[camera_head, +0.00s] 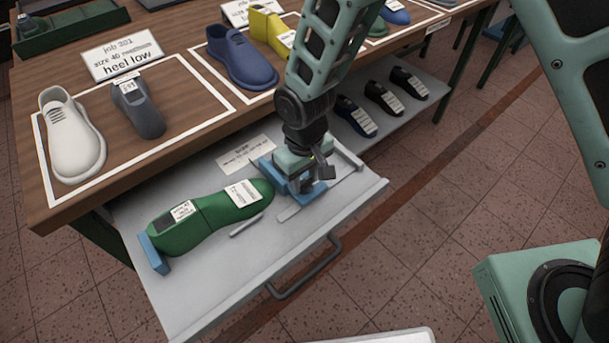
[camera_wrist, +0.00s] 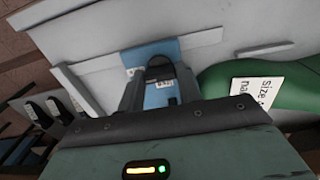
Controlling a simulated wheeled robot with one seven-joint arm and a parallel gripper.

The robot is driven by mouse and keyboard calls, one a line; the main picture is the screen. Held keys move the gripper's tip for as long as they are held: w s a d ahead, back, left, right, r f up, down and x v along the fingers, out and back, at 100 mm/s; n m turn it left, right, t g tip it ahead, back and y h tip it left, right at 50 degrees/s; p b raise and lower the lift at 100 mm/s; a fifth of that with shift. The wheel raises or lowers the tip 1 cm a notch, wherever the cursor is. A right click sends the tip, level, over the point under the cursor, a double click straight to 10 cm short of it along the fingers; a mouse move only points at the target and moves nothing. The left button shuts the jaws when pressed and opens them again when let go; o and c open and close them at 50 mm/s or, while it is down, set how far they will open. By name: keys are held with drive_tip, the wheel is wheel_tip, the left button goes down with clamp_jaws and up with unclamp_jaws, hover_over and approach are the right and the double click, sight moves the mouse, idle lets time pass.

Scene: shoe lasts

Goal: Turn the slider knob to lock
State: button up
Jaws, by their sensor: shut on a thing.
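The slider is a blue block (camera_head: 266,168) on the grey pull-out tray (camera_head: 350,200), at the right end of a green shoe last (camera_head: 200,222). My gripper (camera_head: 306,186) points down over the slider and hides most of its top in the head view. In the wrist view, the fingers (camera_wrist: 160,88) are shut on the dark knob (camera_wrist: 159,67), which stands on the blue slider (camera_wrist: 150,52). Small white labels on the slider are too small to read. The green last (camera_wrist: 225,78) lies just right of the fingers there.
A blue end stop (camera_head: 153,254) stands at the last's left end. A small grey rod (camera_head: 246,225) lies in front of the last. The wooden table (camera_head: 150,165) behind carries several lasts. Several dark lasts (camera_head: 383,97) lie on the shelf at back right.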

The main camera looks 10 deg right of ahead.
sight(304, 180)
idle(0.4)
drive_tip(key=o, duration=1)
drive_tip(key=shift+r, duration=0.1)
wheel_tip(304, 180, up, 17)
drive_tip(key=shift+r, duration=0.15)
drive_tip(key=shift+n+y, duration=0.3)
drive_tip(key=shift+n, duration=0.1)
drive_tip(key=s+d+r, duration=0.1)
drive_tip(key=s+d, duration=0.2)
drive_tip(key=s, duration=0.3)
drive_tip(key=s+d+r, duration=0.1)
drive_tip(key=s+d, duration=0.2)
drive_tip(key=s, duration=0.2)
drive_tip(key=s+d+r, duration=0.1)
drive_tip(key=s+d, duration=0.3)
drive_tip(key=s, duration=0.2)
drive_tip(key=shift+s, duration=0.3)
